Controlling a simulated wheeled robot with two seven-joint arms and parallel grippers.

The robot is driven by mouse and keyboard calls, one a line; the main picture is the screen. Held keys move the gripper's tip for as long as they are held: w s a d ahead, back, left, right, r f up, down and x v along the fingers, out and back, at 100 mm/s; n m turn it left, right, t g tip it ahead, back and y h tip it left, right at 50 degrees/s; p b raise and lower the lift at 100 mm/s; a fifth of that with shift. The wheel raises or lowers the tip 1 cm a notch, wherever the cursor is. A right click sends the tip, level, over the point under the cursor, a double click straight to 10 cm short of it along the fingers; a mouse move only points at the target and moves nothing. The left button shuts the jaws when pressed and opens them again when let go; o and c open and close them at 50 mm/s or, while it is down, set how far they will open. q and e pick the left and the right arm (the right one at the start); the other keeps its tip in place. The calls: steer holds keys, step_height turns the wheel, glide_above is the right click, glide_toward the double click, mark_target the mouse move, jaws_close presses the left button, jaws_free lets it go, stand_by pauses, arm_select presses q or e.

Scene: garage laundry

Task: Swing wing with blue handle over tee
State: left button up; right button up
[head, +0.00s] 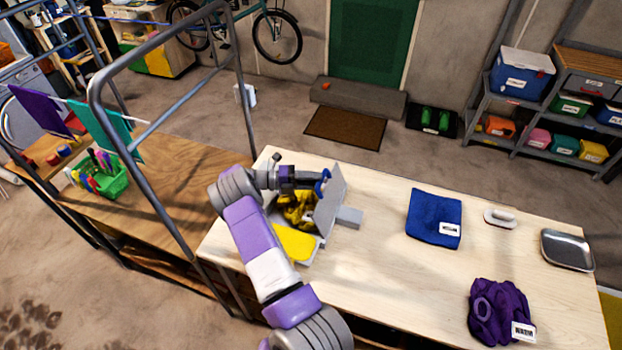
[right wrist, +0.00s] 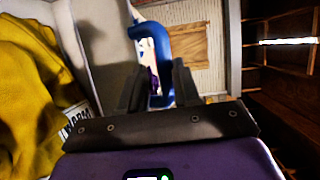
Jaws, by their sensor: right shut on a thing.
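The grey folding board (head: 349,217) lies on the wooden table. Its wing (head: 331,202) with the blue handle (head: 323,184) stands tilted up on the right side of the tee. The yellow tee (head: 298,208) lies bunched on the board, partly hidden by my arm; its cloth and a white tag fill the left of the right wrist view (right wrist: 30,90). My right gripper (head: 316,181) is shut on the blue handle, which also shows between the fingers in the right wrist view (right wrist: 152,45). My left gripper is not in view.
A flat yellow piece (head: 293,243) lies at the board's near end. To the right on the table are a folded blue cloth (head: 433,214), a white-handled object (head: 501,217), a metal tray (head: 567,249) and a purple garment (head: 497,312). A metal rail frame (head: 243,95) rises at the left.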

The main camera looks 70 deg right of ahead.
steer(key=shift+o, duration=0.3)
steer(key=shift+s+f, duration=0.15)
steer(key=shift+f, duration=0.25)
steer(key=shift+r, duration=0.15)
steer(key=b+v, duration=0.1)
steer(key=v, duration=0.6)
steer(key=shift+w+a, duration=0.15)
steer(key=shift+w, duration=0.2)
steer(key=shift+r, duration=0.1)
